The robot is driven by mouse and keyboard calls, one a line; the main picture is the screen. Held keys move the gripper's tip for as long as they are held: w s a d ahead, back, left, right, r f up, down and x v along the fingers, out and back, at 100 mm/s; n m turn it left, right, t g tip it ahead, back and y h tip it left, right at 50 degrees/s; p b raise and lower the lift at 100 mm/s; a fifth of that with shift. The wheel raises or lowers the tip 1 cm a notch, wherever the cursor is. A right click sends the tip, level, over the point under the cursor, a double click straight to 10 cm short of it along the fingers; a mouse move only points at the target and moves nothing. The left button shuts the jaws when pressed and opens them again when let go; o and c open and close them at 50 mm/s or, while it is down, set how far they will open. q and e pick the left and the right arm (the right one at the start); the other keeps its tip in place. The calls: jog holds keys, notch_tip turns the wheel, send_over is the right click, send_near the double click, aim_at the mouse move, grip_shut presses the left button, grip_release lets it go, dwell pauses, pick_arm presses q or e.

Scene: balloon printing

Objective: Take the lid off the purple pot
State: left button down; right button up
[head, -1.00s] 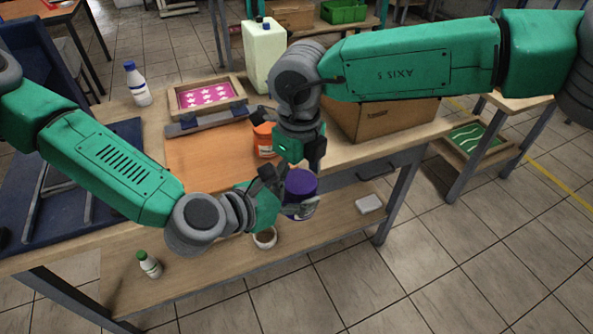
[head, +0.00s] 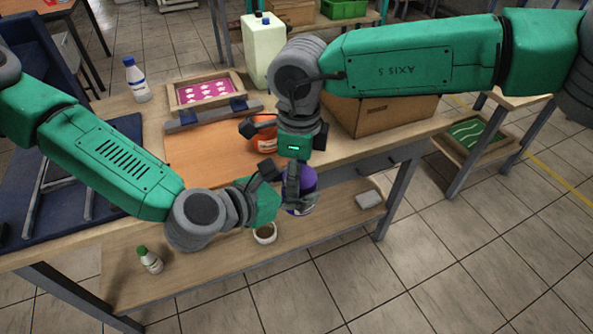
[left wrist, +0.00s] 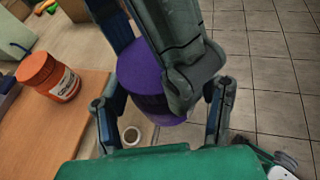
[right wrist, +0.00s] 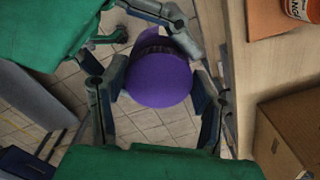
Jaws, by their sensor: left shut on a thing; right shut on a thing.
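The purple pot (head: 308,181) is held in the air off the front edge of the table. Its upper part is a smooth purple lid (right wrist: 158,82), with a dark ribbed band beside it in the right wrist view. My left gripper (head: 281,187) is shut on the pot from the left. My right gripper (head: 297,172) comes down from above and is shut on the lid, one finger on either side in the right wrist view. The left wrist view shows the pot (left wrist: 140,70) partly hidden by a right gripper finger. I cannot tell whether lid and pot are apart.
An orange pot (head: 263,138) stands on the table behind the grippers. A screen frame (head: 180,98), a cardboard box (head: 375,118), a white jug (head: 262,50) and a white bottle (head: 136,80) are also there. A small open cup (head: 265,236) and another bottle (head: 150,261) sit on the lower shelf.

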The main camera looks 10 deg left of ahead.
jog(key=o, duration=1.3)
jog(key=shift+r, duration=0.1)
